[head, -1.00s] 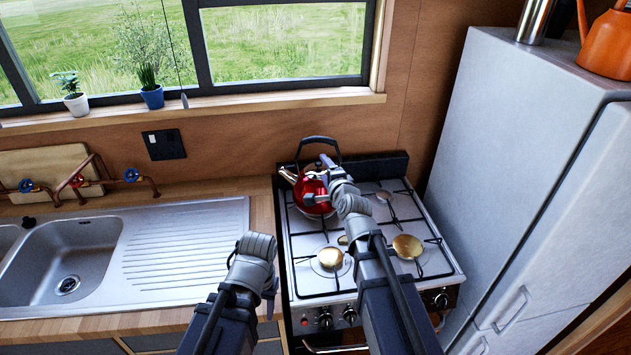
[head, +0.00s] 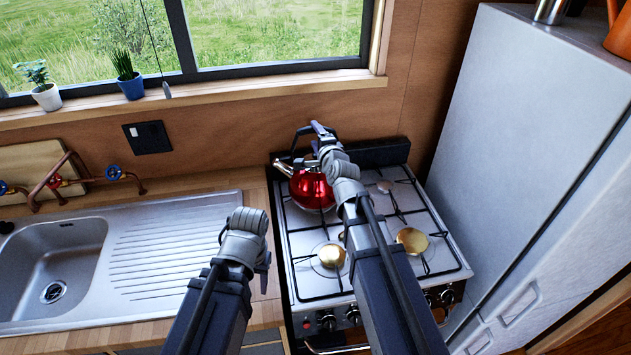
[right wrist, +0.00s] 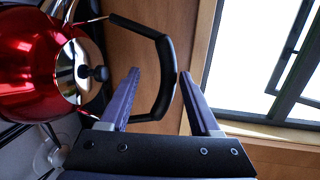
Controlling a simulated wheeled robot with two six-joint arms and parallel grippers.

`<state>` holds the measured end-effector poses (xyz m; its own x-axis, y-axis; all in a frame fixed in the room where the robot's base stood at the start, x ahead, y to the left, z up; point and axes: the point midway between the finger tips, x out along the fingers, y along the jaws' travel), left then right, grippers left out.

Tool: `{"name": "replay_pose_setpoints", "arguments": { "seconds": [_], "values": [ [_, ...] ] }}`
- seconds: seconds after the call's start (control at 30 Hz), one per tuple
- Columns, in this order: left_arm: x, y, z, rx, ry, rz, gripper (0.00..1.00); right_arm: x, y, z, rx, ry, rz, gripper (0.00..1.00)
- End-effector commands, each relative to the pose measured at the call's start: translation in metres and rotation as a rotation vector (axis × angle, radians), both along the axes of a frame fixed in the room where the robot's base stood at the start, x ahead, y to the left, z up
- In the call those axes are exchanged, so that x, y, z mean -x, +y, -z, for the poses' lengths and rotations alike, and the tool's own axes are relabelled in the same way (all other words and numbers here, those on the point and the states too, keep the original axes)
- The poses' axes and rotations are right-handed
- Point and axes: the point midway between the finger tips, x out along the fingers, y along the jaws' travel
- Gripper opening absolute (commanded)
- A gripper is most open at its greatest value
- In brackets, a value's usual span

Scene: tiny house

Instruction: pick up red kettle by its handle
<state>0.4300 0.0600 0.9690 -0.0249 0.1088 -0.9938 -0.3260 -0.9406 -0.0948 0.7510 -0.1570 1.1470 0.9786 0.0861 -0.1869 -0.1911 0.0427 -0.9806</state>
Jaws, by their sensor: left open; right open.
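The red kettle (head: 312,192) stands on the back left burner of the stove, with its spout to the left. Its black handle (head: 297,137) arches above the lid. My right gripper (head: 318,129) is at the top of the handle and hides part of it. In the right wrist view the kettle (right wrist: 28,70) is at the left, and the outer bar of the handle (right wrist: 164,85) lies between the two spread fingers of my right gripper (right wrist: 160,76). I cannot tell whether a finger touches it. My left gripper (head: 265,268) is empty, low over the counter.
The stove (head: 380,268) also has brass-coloured burner caps at the front. A tall grey fridge (head: 510,150) stands close on the right. The sink (head: 130,250) is at the left. The wall and window (head: 280,35) are behind the kettle.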

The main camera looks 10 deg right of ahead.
Motion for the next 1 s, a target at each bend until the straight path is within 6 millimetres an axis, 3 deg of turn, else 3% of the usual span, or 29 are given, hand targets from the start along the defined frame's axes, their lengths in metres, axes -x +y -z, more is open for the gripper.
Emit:
{"name": "replay_pose_setpoints", "arguments": {
  "seconds": [0.27, 0.57, 0.8, 1.0],
  "values": [
    [0.0, 0.0, 0.002, 0.0, 0.0, 0.0, 0.5, -0.013, -0.001, 0.002, 0.001, 0.0, 0.0, 0.63],
    [0.0, 0.0, 0.008, 0.0, 0.0, 0.0, 0.5, -0.054, -0.001, 0.008, 0.002, 0.0, 0.0, 0.63],
    [0.0, 0.0, 0.008, 0.0, 0.0, 0.0, 0.5, -0.055, -0.001, 0.008, 0.001, 0.0, 0.0, 0.63],
    [0.0, 0.0, 0.008, 0.0, 0.0, 0.0, 0.5, -0.054, -0.001, 0.008, 0.001, 0.0, 0.0, 0.43]
  ]
}}
